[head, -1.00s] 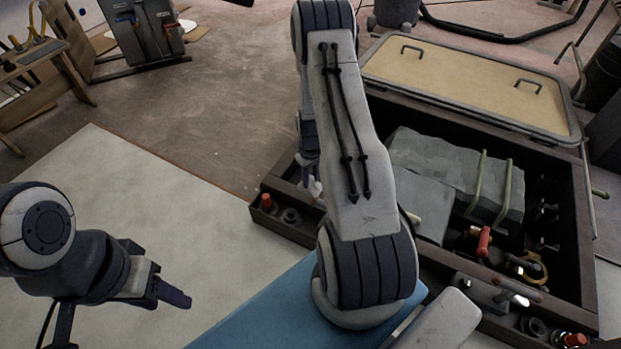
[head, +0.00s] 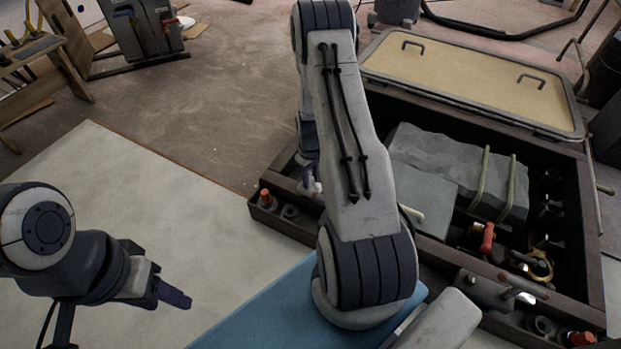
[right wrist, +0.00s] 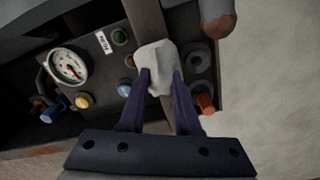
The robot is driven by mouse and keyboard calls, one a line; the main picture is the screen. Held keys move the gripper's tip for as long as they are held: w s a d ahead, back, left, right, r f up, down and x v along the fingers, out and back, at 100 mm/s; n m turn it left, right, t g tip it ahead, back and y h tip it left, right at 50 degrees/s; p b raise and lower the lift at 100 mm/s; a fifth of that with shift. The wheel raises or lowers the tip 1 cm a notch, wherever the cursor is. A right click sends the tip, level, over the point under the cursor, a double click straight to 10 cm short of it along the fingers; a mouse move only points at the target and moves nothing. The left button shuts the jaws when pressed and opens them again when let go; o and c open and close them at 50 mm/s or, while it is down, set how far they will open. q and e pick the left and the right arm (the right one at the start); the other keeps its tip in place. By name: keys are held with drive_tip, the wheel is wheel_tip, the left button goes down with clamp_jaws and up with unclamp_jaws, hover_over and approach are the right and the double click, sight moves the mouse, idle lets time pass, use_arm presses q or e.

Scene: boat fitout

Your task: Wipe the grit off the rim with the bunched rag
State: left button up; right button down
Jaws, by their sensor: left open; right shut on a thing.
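The dark rim (head: 597,250) runs around an open box at the right of the head view. In the right wrist view, a stretch of the rim (right wrist: 148,20) passes behind the rag. My right gripper (right wrist: 161,80) is shut on the bunched whitish rag (right wrist: 157,58). The rag is over the rim; I cannot tell if it touches. In the head view the rag (head: 316,188) is small and partly hidden by my right arm. My left gripper (head: 175,296) is open and empty over the pale floor panel, away from the box. I cannot make out any grit.
A gauge (right wrist: 68,66), coloured buttons and a red-capped fitting (right wrist: 206,103) sit close around the rag. The box holds a grey block (head: 460,165) with straps and a red-handled valve (head: 487,238). A tan hatch lid (head: 470,80) lies behind.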

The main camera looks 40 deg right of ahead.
drive_tip(key=shift+f+b, duration=0.45)
drive_tip(key=shift+f, duration=0.5)
